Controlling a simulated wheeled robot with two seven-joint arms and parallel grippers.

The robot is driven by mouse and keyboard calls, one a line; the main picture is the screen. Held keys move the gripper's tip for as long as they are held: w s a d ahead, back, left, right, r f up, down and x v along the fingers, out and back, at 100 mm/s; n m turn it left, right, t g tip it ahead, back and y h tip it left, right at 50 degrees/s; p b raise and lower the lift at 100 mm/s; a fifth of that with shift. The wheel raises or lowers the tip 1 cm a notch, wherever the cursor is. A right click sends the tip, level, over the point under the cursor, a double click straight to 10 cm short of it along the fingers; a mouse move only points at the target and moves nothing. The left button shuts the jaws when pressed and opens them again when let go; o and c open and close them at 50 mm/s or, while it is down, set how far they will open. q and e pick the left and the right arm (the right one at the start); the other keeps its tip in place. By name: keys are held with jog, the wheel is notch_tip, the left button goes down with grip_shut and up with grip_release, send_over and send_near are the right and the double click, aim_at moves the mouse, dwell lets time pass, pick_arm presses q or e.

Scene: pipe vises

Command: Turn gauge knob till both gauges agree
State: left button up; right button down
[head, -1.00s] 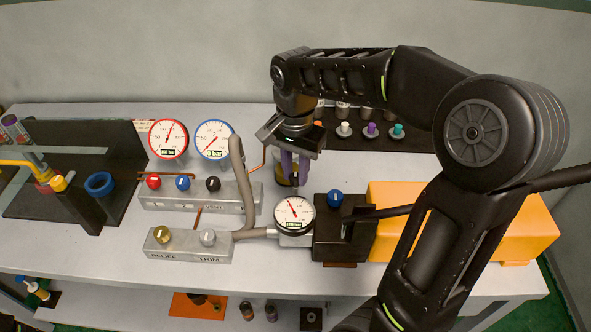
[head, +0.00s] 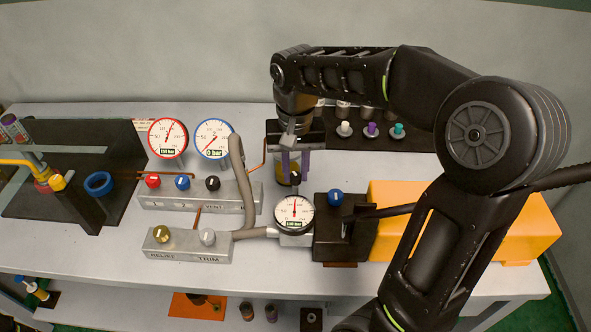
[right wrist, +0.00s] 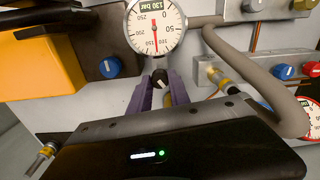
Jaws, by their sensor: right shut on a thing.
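The black gauge knob (right wrist: 160,78) sits between the purple fingers of my right gripper (right wrist: 162,93) in the right wrist view. In the head view the right gripper (head: 295,167) points down, shut on the knob (head: 295,178) behind the black-rimmed gauge (head: 294,213). This gauge also shows in the right wrist view (right wrist: 157,25), with a display that seems to read 130 bar. Its needle points nearly straight up in the head view. The red-rimmed gauge (head: 168,138) has its needle up and slightly right; its number is too small to read surely. My left gripper is not seen.
The blue-rimmed gauge (head: 214,139) displays 0 bar. Red, blue and black knobs stand on a grey manifold (head: 200,198), gold and silver knobs on a front block (head: 190,246). A black block with a blue knob (head: 335,197) and an orange box (head: 470,218) stand right.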

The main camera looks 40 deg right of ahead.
aim_at(295, 175)
jog(key=n, duration=0.6)
jog(key=shift+n, duration=0.3)
dwell(0.4)
jog(key=c, duration=1.2)
grip_release()
jog(key=shift+r, duration=3.95)
